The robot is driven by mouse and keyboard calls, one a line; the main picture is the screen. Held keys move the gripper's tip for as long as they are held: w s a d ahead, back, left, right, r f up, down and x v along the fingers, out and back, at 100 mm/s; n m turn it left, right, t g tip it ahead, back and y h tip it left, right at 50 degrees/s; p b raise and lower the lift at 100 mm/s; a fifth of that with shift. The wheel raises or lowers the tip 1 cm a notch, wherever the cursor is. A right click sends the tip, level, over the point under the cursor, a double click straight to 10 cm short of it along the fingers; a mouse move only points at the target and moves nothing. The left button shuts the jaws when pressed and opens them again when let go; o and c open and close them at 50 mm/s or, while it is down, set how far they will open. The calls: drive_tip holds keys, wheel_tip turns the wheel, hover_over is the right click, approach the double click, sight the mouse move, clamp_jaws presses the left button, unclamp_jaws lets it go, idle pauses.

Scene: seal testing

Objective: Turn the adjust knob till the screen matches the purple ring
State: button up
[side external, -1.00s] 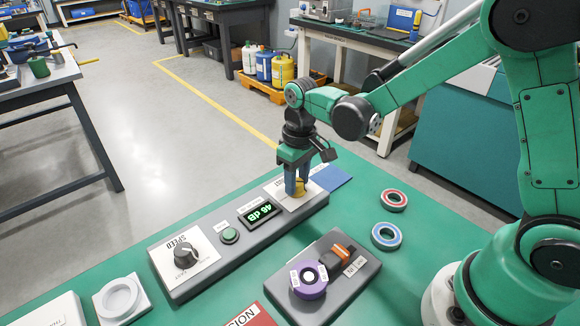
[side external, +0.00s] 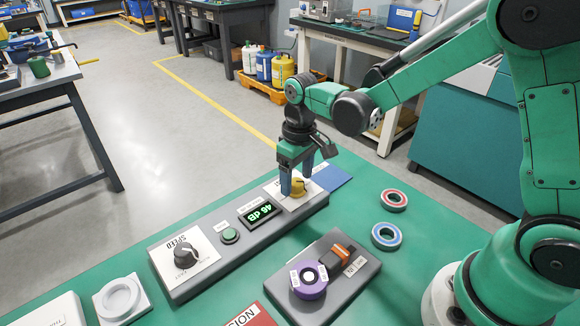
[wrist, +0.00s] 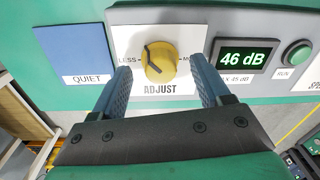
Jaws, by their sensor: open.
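The yellow adjust knob (side external: 297,187) sits on a white plate at the far end of the grey panel. In the wrist view the knob (wrist: 160,62) has its dark pointer toward the upper left, on the LESS side. My gripper (wrist: 161,72) is open, with one blue finger on each side of the knob and gaps between. My gripper (side external: 296,178) also shows over the knob in the side view. The screen (wrist: 241,55) reads 46 dB; it also shows on the panel (side external: 259,212). The purple ring (side external: 304,290) lies on a grey block, with white tags too small to read.
A green button (wrist: 296,54) and a black SPEED knob (side external: 186,256) share the panel. A blue QUIET card (wrist: 75,54) lies beside the adjust plate. Red (side external: 394,194) and blue (side external: 386,230) rings lie on the green table. An orange switch (side external: 342,250) is on the purple ring's block.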

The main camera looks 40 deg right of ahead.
sight(299, 182)
drive_tip(key=shift+d+r, duration=0.1)
drive_tip(key=shift+r, duration=2.35)
drive_tip(key=shift+s+r, duration=0.15)
drive_tip(key=shift+r, duration=0.05)
drive_tip(key=s+d+r+m+t, duration=0.2)
drive_tip(key=s+r+t, duration=0.2)
drive_tip(key=s+t, duration=0.3)
drive_tip(key=shift+s+d+r, duration=0.15)
drive_tip(key=shift+s+r, duration=0.05)
drive_tip(key=shift+s, duration=0.35)
